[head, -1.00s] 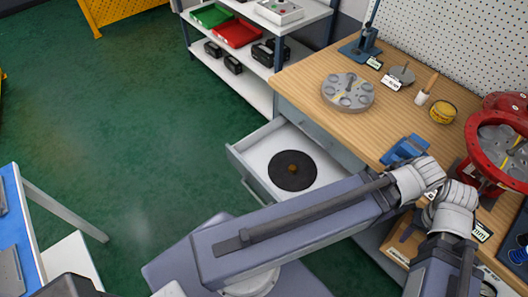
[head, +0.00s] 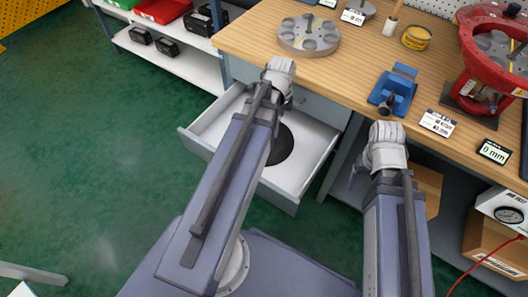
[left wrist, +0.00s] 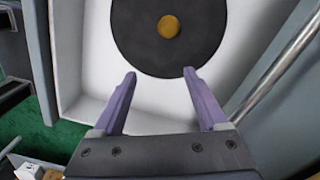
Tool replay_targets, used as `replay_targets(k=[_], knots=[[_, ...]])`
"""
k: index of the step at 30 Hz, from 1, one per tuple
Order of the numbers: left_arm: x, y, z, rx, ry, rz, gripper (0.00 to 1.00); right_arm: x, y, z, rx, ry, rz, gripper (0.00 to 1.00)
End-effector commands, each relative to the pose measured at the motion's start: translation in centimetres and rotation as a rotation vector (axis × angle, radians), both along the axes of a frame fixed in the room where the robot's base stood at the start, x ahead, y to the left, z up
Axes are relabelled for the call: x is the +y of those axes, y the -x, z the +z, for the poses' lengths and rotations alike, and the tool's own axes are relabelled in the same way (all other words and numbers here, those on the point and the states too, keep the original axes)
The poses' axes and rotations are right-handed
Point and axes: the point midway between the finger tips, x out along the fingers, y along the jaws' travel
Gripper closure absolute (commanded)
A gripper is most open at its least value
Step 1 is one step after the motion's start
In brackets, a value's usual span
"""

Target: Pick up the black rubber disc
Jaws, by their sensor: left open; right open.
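The black rubber disc (head: 281,146) lies flat in the open white drawer (head: 308,143), and my left forearm covers much of it in the head view. In the left wrist view the disc (left wrist: 204,45) fills the top middle, with a brass-coloured round centre. My left gripper (left wrist: 160,74) is open and empty, its two purple fingertips pointing at the disc's near edge; I cannot tell its height above it. The head view hides it behind my arm. My right gripper (head: 356,172) is open, partly hidden by its wrist, in front of the workbench and apart from the disc.
The wooden workbench (head: 350,72) carries a grey round plate (head: 308,35), a blue vise (head: 392,92), a yellow tin (head: 416,37) and a red valve housing (head: 480,60). Drawer walls surround the disc. Shelves stand at upper left. Cardboard boxes sit under the bench.

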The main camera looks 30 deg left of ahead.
Motion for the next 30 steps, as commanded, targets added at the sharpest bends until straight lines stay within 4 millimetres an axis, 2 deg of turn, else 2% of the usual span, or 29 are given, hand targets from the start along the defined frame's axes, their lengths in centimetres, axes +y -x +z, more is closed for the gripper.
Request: replay_targets(k=[1, 3, 7, 14, 22, 30], knots=[[1.4, -0.2, -1.9, -0.002, 0.005, -0.038, 0.24, 0.0, 0.0, -1.9, 0.000, 0.000, 0.000, 0.25], [2.6, -0.2, -2.6, -0.006, 0.008, -0.091, 0.24, 0.0, 0.0, -2.6, 0.000, 0.000, 0.000, 0.25], [3.9, -0.2, -3.1, -0.009, 0.012, -0.149, 0.24, 0.0, 0.0, -3.1, 0.000, 0.000, 0.000, 0.25], [4.1, -0.2, -3.4, -0.010, 0.012, -0.165, 0.24, 0.0, 0.0, -3.4, 0.000, 0.000, 0.000, 0.25], [4.1, -0.2, -5.7, -0.010, 0.012, -0.164, 0.24, 0.0, 0.0, -5.7, 0.000, 0.000, 0.000, 0.25], [4.2, -0.2, -6.0, -0.010, 0.012, -0.163, 0.24, 0.0, 0.0, -6.0, 0.000, 0.000, 0.000, 0.25]])
